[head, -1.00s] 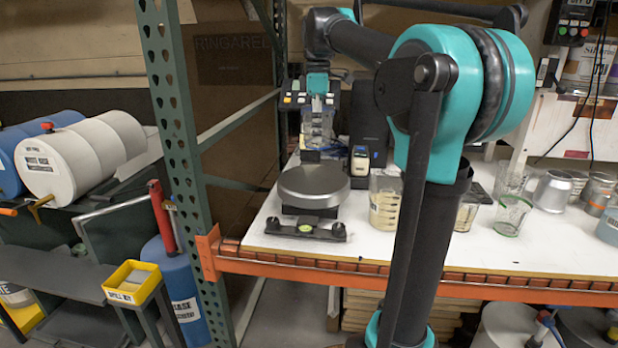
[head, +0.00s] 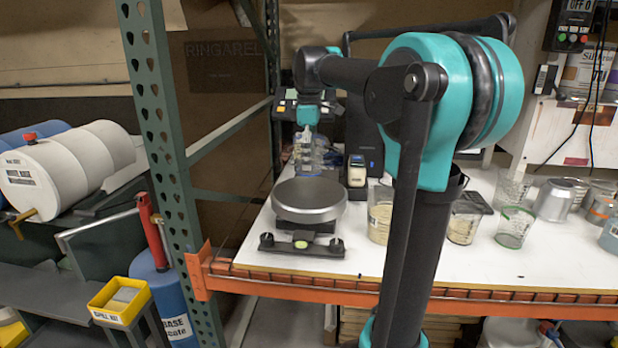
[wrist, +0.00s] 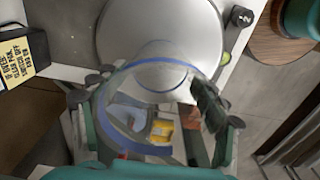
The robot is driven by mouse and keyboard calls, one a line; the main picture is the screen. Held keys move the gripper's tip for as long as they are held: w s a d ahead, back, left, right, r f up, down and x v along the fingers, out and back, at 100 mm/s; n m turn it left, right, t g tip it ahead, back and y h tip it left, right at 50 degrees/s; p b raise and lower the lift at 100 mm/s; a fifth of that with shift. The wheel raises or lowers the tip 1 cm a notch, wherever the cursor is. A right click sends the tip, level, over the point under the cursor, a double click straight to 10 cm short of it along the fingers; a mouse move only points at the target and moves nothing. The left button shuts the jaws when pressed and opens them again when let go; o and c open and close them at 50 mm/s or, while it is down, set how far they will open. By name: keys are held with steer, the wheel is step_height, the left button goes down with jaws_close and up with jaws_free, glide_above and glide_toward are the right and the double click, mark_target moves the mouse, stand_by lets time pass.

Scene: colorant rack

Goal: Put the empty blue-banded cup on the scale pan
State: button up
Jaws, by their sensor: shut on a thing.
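The clear blue-banded cup (wrist: 165,65) is in my gripper (wrist: 150,97), which is shut on it. In the wrist view its blue ring lies between the two dark fingers, and its clear base overlaps the round grey scale pan (wrist: 125,25). I see no contents in it. In the head view my gripper (head: 306,133) is behind and above the scale pan (head: 308,203), with the clear cup (head: 307,155) below it, partly hard to make out. The pan looks bare. I cannot tell how large the gap between cup and pan is.
A black bar with a round level (head: 301,245) lies before the scale. A bottle-like device (head: 356,170) stands right of the pan. Several cups, including a green-rimmed cup (head: 514,228), and a metal can (head: 553,200) stand farther right. A green rack post (head: 165,150) rises at left.

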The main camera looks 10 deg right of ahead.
steer(key=shift+f, duration=3)
steer(key=shift+f, duration=0.1)
steer(key=o, duration=1.1)
step_height(320, 180, up, 12)
steer(key=shift+r, duration=0.15)
